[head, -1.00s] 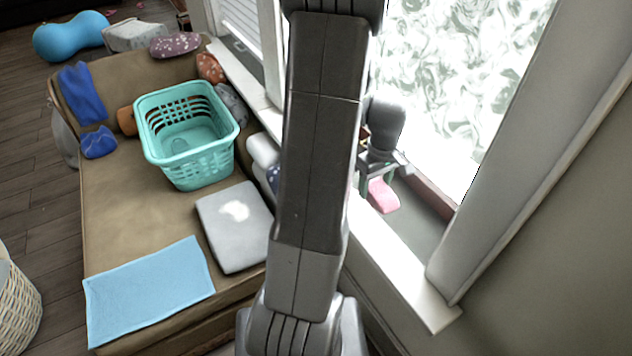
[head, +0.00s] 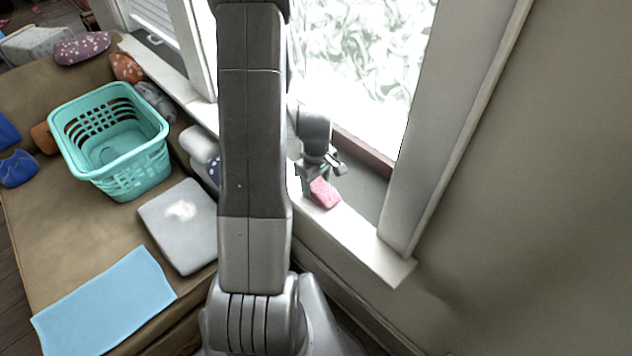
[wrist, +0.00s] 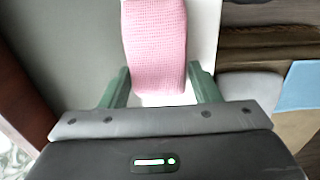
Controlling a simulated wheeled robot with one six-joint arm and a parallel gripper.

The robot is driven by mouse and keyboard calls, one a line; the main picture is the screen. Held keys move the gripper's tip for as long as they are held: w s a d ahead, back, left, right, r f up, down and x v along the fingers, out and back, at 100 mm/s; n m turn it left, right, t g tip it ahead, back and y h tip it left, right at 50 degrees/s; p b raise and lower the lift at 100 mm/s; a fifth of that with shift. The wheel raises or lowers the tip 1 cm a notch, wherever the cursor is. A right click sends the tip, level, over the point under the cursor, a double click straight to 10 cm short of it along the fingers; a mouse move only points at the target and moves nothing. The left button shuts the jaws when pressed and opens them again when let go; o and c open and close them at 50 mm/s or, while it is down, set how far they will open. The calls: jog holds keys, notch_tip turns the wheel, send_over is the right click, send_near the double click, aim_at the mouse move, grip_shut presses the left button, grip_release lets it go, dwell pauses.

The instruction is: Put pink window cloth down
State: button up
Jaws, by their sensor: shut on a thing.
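The pink window cloth (head: 324,193) is a folded pink bundle with a waffle weave, seen large at the top of the wrist view (wrist: 155,45). My gripper (head: 311,186) is shut on it, with a green finger on each side in the wrist view (wrist: 158,86). The cloth is over the white inner edge of the window sill (head: 345,222). Whether it touches the sill is not clear. My arm hides part of the window and the bench edge in the head view.
A teal laundry basket (head: 128,178) stands on the brown cushioned bench (head: 85,215) at left. A grey cushion (head: 190,243) with a white patch and a light blue cloth (head: 105,305) lie nearer. The window frame post (head: 440,140) rises right of my gripper.

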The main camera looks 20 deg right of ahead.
aim_at(316, 184)
jog(key=shift+f, duration=0.1)
jog(key=o, duration=1)
jog(key=shift+c, duration=0.2)
notch_tip(316, 184, up, 12)
jog(key=shift+r+p, duration=0.2)
jog(key=shift+p, duration=0.15)
